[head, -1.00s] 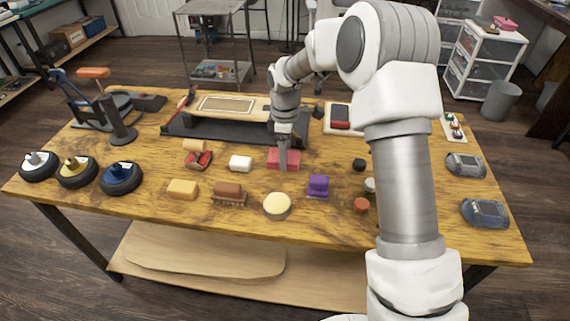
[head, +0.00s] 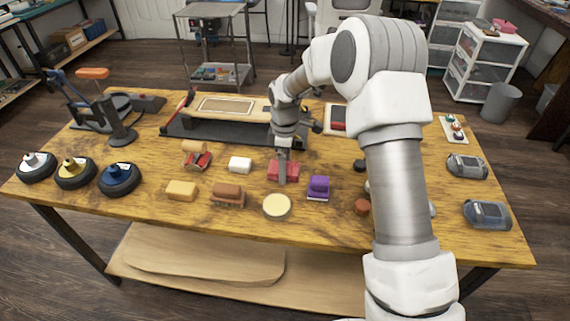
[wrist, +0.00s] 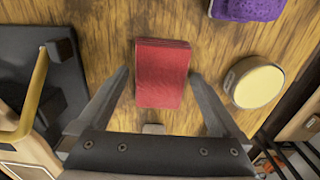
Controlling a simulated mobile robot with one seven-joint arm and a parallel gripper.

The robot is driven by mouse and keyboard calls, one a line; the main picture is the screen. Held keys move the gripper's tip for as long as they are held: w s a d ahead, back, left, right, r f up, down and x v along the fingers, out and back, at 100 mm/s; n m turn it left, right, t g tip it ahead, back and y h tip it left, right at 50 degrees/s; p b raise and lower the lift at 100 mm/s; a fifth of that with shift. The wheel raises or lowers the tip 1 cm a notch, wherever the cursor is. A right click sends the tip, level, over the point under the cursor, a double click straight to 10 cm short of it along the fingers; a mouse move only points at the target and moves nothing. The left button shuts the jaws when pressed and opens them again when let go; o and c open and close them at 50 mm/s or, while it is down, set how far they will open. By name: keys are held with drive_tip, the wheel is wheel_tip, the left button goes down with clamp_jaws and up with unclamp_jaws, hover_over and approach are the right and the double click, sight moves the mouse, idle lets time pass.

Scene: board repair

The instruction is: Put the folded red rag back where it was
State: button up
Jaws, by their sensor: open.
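The folded red rag (head: 272,171) lies on the wooden table, between the white block and the purple item, partly hidden by my gripper in the head view. In the wrist view the rag (wrist: 162,73) is a flat, layered rectangle on the wood grain. My gripper (head: 282,180) is pointed down at the rag.
A brown brush (head: 228,194) is front left. A board on a black stand (head: 190,127) is behind.

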drive_tip(key=s+d+r+m+t+p, duration=0.1)
drive_tip(key=s+d+r+m, duration=0.15)
drive_tip(key=r, duration=0.85)
drive_tip(key=s+d+r+m+t+p, duration=0.15)
drive_tip(key=s+r, duration=0.25)
drive_tip(key=r, duration=0.7)
drive_tip(key=s+d+r+m+t, duration=0.1)
drive_tip(key=s+m, duration=0.5)
drive_tip(key=s, duration=0.6)
drive_tip(key=s+d+r+m+t, duration=0.2)
drive_tip(key=s+d+r+m, duration=0.2)
drive_tip(key=s, duration=0.8)
drive_tip(key=shift+s+d+r+m, duration=0.2)
drive_tip(key=shift+s+d+m, duration=0.15)
drive_tip(key=shift+d+m, duration=0.65)
drive_tip(key=shift+d+r, duration=0.1)
wheel_tip(320, 180, up, 10)
drive_tip(key=p, duration=1)
